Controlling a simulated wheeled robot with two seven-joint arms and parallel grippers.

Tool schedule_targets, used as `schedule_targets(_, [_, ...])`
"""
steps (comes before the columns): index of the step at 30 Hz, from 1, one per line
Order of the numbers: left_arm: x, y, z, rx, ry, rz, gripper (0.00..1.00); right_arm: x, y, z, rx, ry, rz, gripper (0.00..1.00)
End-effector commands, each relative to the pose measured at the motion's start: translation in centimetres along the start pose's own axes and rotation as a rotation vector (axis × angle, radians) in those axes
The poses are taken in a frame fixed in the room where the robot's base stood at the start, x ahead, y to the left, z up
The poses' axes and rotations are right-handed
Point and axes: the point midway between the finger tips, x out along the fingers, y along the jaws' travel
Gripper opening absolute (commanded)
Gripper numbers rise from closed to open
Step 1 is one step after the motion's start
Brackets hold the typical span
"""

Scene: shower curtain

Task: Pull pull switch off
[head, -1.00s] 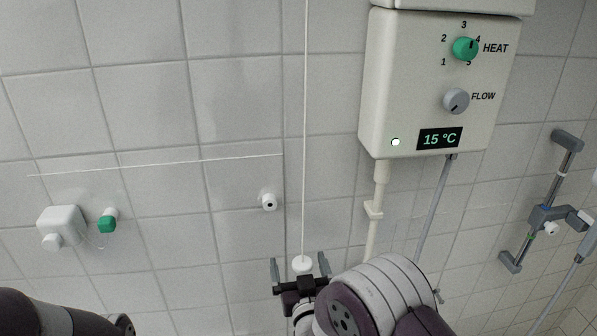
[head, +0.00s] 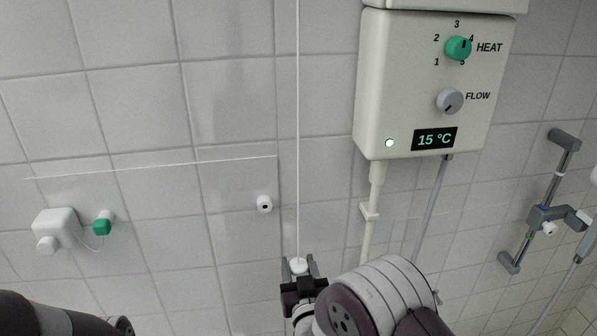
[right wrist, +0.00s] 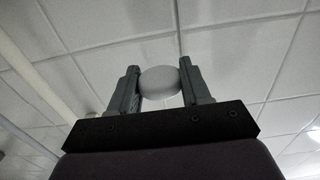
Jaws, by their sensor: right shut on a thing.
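The pull switch is a thin white cord (head: 298,150) hanging straight down in front of the tiled wall. A round white knob (head: 299,266) is at its lower end. My right gripper (head: 299,268) is shut on the knob, one finger on each side of it. The switch body at the top of the cord is out of view. My left arm shows at the lower left, but its gripper is not in view.
A heater box (head: 425,85) with HEAT and FLOW dials and a lit "15 °C" display is on the wall to the right. A shower rail (head: 540,205) is at the far right. A wall fitting (head: 55,226) with a green plug (head: 102,226) is at the left.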

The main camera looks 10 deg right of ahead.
Motion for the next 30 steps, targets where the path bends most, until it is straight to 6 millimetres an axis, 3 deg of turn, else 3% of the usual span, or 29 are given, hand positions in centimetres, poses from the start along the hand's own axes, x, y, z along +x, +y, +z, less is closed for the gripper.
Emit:
schedule_targets(13, [1.5,0.0,0.2,0.0,0.0,0.0,0.43,0.0,0.0,1.6,0.0,-0.001,0.0,0.33])
schedule_targets(30, [0.4,0.0,0.0,0.0,0.0,0.0,0.43,0.0,0.0,-0.1,0.0,-0.001,0.0,0.33])
